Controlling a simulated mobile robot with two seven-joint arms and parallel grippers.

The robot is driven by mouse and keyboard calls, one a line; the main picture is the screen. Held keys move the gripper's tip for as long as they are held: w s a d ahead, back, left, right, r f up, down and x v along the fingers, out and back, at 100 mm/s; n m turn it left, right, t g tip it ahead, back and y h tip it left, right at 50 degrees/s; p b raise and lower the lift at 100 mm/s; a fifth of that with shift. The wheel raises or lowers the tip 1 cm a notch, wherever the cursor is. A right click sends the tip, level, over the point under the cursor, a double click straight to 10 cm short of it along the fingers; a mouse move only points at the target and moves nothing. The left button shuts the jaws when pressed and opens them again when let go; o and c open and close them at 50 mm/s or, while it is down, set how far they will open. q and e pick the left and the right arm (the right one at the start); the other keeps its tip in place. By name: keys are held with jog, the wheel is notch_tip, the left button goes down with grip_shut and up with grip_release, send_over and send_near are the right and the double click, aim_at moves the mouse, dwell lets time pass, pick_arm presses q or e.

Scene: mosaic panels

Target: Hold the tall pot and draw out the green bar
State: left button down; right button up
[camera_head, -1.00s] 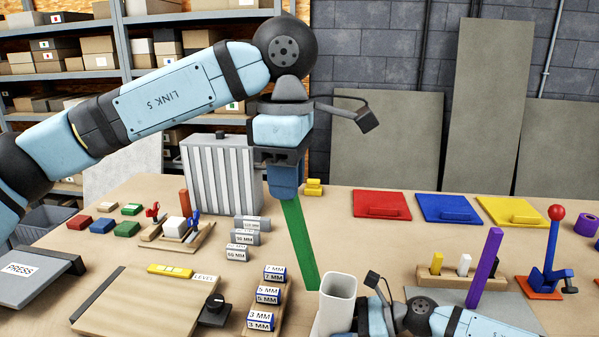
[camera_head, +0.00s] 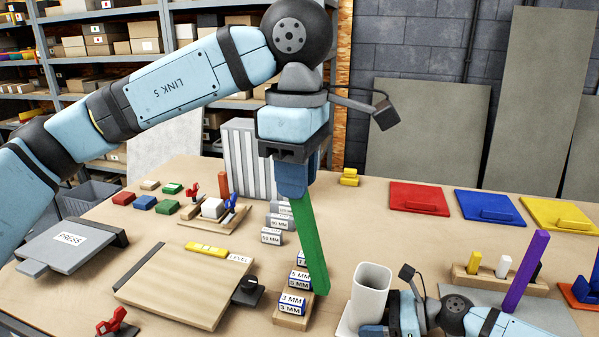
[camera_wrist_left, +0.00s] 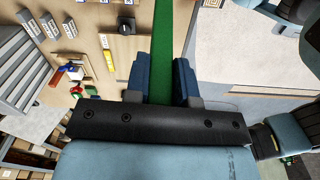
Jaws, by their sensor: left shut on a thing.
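The green bar (camera_head: 311,243) hangs slightly tilted from my left gripper (camera_head: 292,190), which is shut on its upper end. Its lower end shows, clear of the tall pot and to its left in the head view. The bar also runs up between the fingers in the left wrist view (camera_wrist_left: 163,50). The tall pot (camera_head: 369,296) is a white, open-topped square vessel standing upright at the front. My right gripper (camera_head: 376,328) is at the pot's lower right side; its fingers are mostly hidden, so I cannot tell its grip.
A rack of labelled blocks (camera_head: 289,322) stands just left of the pot. A wooden board (camera_head: 172,290) lies further left. A holder with a purple bar (camera_head: 525,272) stands at the right. Red, blue and yellow plates (camera_head: 419,197) lie at the back right.

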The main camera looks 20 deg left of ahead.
jog(key=o, duration=0.3)
jog(key=shift+o, duration=0.2)
jog(key=shift+d, duration=0.1)
jog(key=v, duration=1.2)
